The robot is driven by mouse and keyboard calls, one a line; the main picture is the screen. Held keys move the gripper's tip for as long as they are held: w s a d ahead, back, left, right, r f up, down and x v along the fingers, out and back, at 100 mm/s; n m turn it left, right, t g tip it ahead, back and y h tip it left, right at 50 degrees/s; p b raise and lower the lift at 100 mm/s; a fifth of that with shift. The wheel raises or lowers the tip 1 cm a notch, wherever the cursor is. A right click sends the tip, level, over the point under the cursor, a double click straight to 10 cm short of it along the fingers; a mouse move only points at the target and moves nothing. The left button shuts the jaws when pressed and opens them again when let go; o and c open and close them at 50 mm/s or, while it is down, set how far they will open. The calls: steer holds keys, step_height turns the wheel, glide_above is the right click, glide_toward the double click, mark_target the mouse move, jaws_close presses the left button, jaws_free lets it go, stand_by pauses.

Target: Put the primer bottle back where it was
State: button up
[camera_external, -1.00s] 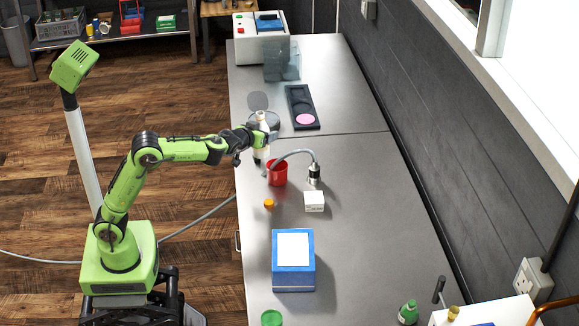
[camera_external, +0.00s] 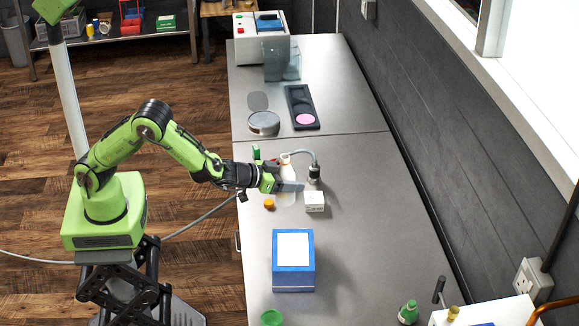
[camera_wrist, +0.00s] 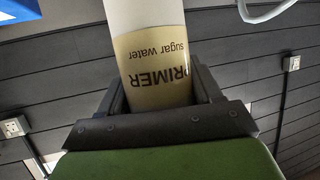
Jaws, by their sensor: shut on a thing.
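In the wrist view my gripper (camera_wrist: 158,100) has a jaw on each side of the bottle (camera_wrist: 152,62). The label reads "PRIMER sugar water", upside down in that view. I cannot tell whether the bottle's base touches the bench.
A metal fitting with a curved grey hose (camera_external: 313,172) stands right of the bottle, near the white box (camera_external: 314,201). An orange cap (camera_external: 269,204) and a blue box (camera_external: 293,262) are nearer. A round grey device (camera_external: 264,123) and black tray (camera_external: 302,107) are farther back.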

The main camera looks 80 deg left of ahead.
step_height(320, 180, down, 10)
steer(key=shift+f+b, duration=0.1)
steer(key=shift+b, duration=0.2)
steer(key=shift+f, duration=0.1)
steer(key=o, duration=1.2)
